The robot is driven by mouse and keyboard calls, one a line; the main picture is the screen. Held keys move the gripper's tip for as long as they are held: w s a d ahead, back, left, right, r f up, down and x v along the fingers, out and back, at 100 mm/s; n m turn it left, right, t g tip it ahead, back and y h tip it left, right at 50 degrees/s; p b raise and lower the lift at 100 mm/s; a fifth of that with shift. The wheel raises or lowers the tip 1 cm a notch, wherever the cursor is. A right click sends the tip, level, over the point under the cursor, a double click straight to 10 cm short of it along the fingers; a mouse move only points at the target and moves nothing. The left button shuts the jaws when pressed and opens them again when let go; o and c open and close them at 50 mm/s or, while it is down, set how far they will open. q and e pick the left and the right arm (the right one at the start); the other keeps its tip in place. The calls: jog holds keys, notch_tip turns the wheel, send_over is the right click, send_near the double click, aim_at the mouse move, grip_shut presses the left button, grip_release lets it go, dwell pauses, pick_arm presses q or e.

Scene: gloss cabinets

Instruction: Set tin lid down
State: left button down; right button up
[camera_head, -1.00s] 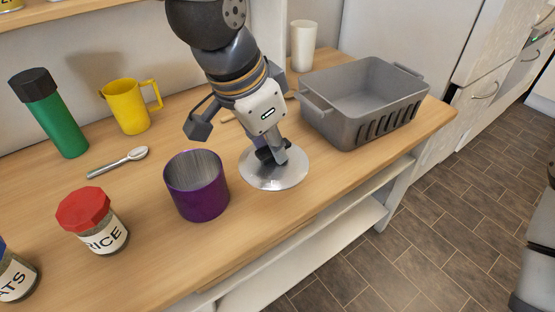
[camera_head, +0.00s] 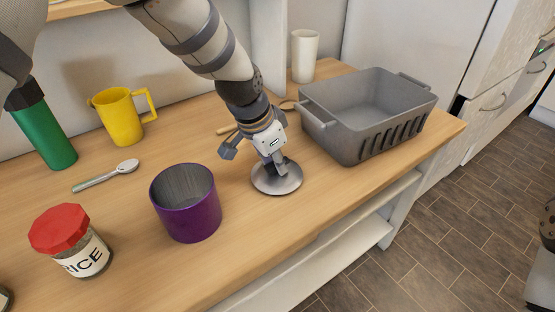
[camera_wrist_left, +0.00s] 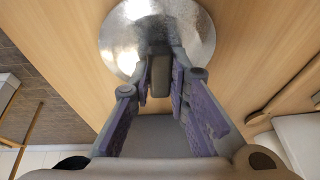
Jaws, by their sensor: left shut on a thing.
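The tin lid (camera_head: 264,184) is a round silver disc with a grey grip on top, lying flat over the counter to the right of the purple tin. My left gripper (camera_head: 278,166) is shut on the lid's grip from above. I cannot tell whether the lid touches the counter. In the left wrist view, the lid (camera_wrist_left: 122,40) fills the top middle, and the fingers (camera_wrist_left: 162,78) close around its grip. The purple tin (camera_head: 188,216) stands upright and open-topped, apart from the lid. My right gripper is not in view.
A grey basket (camera_head: 345,142) stands right of the lid, with a white cup (camera_head: 304,56) behind. A yellow mug (camera_head: 118,117), green flask (camera_head: 46,132), spoon (camera_head: 105,176) and rice jar (camera_head: 72,244) are left. Wooden counter (camera_head: 262,235) is bare in front of the lid.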

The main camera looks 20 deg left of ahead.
pick_arm(q)
jog(key=shift+r, duration=0.15)
jog(key=c, duration=1.5)
grip_release()
jog(key=shift+f, duration=0.2)
jog(key=shift+c, duration=0.2)
jog(key=shift+r, duration=0.4)
jog(key=p+v, duration=0.2)
jog(key=v, duration=0.9)
jog(key=shift+s+r, duration=0.15)
jog(key=shift+r, duration=0.1)
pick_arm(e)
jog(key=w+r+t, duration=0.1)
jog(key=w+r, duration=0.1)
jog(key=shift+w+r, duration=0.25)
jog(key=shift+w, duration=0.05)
pick_arm(q)
jog(key=shift+a, duration=0.1)
